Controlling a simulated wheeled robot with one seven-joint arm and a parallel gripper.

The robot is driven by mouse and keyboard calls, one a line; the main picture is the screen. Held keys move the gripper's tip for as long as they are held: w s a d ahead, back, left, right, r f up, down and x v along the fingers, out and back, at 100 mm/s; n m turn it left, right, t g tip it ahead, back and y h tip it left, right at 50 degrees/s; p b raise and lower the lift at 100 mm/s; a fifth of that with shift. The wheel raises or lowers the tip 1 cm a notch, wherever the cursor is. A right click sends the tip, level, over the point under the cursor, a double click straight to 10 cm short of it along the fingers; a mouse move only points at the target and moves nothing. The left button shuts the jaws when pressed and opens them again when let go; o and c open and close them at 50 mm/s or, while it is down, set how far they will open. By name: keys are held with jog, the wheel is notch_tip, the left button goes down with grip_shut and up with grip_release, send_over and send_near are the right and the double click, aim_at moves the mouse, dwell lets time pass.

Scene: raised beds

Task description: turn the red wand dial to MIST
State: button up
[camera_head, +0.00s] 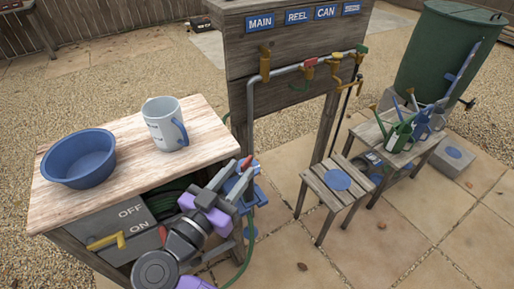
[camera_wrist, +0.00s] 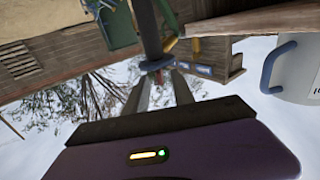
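In the wrist view the two fingers of my gripper (camera_wrist: 160,76) stand apart, pointing up the picture. A dark rod (camera_wrist: 149,30) runs down to the gap between them, with a small red and blue piece (camera_wrist: 157,63) at its lower end. Contact is unclear. No MIST marking is readable.
The bench (camera_head: 110,140) carries a blue bowl (camera_head: 79,158) and a mug (camera_head: 165,124). A sign board (camera_head: 300,40) with piping and taps stands behind. A slatted stool (camera_head: 338,182), a low table (camera_head: 420,150) and a green barrel (camera_head: 445,55) are right.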

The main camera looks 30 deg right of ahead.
aim_at(251, 157)
jog(key=p+x, duration=0.1)
jog(key=x, duration=0.6)
grip_shut()
